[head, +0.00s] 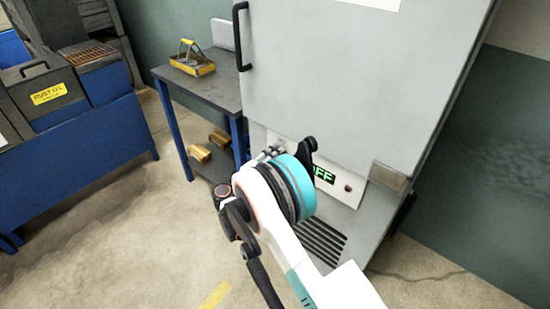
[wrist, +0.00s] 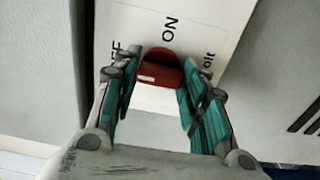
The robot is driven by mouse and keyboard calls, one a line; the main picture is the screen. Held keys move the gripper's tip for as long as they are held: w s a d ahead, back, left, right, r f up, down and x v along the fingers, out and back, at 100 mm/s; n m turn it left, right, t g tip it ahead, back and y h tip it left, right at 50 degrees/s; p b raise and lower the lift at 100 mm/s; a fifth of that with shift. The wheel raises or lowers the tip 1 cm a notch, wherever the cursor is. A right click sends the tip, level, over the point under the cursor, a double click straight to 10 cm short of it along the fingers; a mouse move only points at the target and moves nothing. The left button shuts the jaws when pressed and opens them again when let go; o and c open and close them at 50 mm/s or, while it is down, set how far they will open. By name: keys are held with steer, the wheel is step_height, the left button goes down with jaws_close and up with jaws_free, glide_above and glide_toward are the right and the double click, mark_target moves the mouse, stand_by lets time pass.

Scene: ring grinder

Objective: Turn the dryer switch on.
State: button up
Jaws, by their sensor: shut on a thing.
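The dryer (head: 330,75) is a tall light grey cabinet in the head view. My gripper (wrist: 161,76) is shut on the red switch, one finger on each side. In the head view my arm hides the switch and most of the gripper (head: 268,154).
A blue-legged table (head: 210,90) with a yellow-handled basket (head: 192,62) stands left of the dryer. A blue bench with a "RUST" sign (head: 50,94) is farther left. The dryer has a black door handle (head: 241,35). Floor between is clear.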

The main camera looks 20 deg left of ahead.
steer(key=shift+m, duration=0.4)
steer(key=m, duration=1.7)
steer(key=shift+m, duration=0.3)
stand_by(0.4)
steer(key=o, duration=1.1)
steer(key=shift+c, duration=0.2)
